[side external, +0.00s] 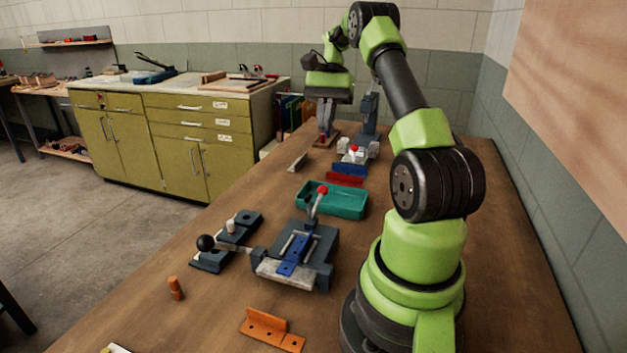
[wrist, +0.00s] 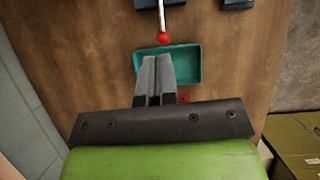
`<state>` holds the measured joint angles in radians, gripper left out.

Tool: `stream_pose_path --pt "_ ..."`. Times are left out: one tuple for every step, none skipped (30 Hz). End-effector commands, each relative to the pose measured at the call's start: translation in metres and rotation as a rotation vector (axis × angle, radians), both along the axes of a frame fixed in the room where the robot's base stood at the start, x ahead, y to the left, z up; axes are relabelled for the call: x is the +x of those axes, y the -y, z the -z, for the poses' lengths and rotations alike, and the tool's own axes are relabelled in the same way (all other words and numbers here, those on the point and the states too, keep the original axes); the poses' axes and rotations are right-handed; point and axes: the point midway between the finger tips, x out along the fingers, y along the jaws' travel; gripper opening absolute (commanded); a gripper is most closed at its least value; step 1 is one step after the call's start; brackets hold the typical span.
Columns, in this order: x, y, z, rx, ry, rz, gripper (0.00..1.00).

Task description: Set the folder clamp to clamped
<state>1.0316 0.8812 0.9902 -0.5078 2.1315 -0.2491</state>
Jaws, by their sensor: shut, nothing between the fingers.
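The folder (side external: 322,272) is a dark grey bench tool in the middle front of the side view, with a blue strip (side external: 293,256) lying on it. Its clamp lever with a red ball knob (side external: 322,190) stands up at its back, leaning slightly right. A black ball handle (side external: 206,242) sticks out to its left. In the wrist view a red knob on a pale lever (wrist: 164,38) shows ahead of my fingertips. My gripper (side external: 325,132) is shut and empty over the far part of the bench, apart from the lever; its fingers (wrist: 155,62) overlap the tray in the wrist view.
A teal tray (side external: 350,212) sits just behind the folder; it also shows in the wrist view (wrist: 190,79). Blue (side external: 349,168) and red strips (side external: 344,179) lie beyond it. A grey device with a red knob (side external: 355,150) stands near my gripper. An orange bracket (side external: 268,327) lies in front.

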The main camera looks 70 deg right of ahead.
Motion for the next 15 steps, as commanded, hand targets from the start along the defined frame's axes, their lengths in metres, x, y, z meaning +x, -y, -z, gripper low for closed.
stream_pose_path --pt "-0.0006 0.0008 0.0007 0.002 -0.001 0.003 0.0" --pt "-0.0006 0.0009 0.0007 0.002 -0.001 0.004 0.0" --pt "-0.0005 0.0008 0.0006 0.002 -0.001 0.004 0.0" --pt "-0.0005 0.0008 0.0005 0.002 -0.001 0.003 0.0" --pt "-0.0004 0.0007 0.0005 0.002 -0.001 0.003 0.0" --pt "-0.0004 0.0006 0.0004 0.002 -0.001 0.003 0.0" --pt "-0.0003 0.0005 0.0004 0.002 0.0 0.002 0.0" --pt "-0.0003 0.0005 0.0004 0.001 0.0 0.002 0.0" --pt "-0.0002 0.0003 0.0005 0.001 0.0 0.002 0.0" --pt "-0.0002 0.0002 0.0008 0.002 -0.001 0.002 0.0" --pt "-0.0003 -0.0003 0.0013 0.002 -0.001 0.002 0.0" --pt "-0.0003 -0.0011 0.0026 0.003 -0.001 0.0 0.0" --pt "-0.0002 -0.0018 0.0038 0.003 -0.001 0.0 0.0" --pt "-0.0003 -0.0029 0.0056 0.004 -0.001 -0.001 0.0" --pt "-0.0006 -0.0045 0.0085 0.004 -0.002 -0.002 0.0"
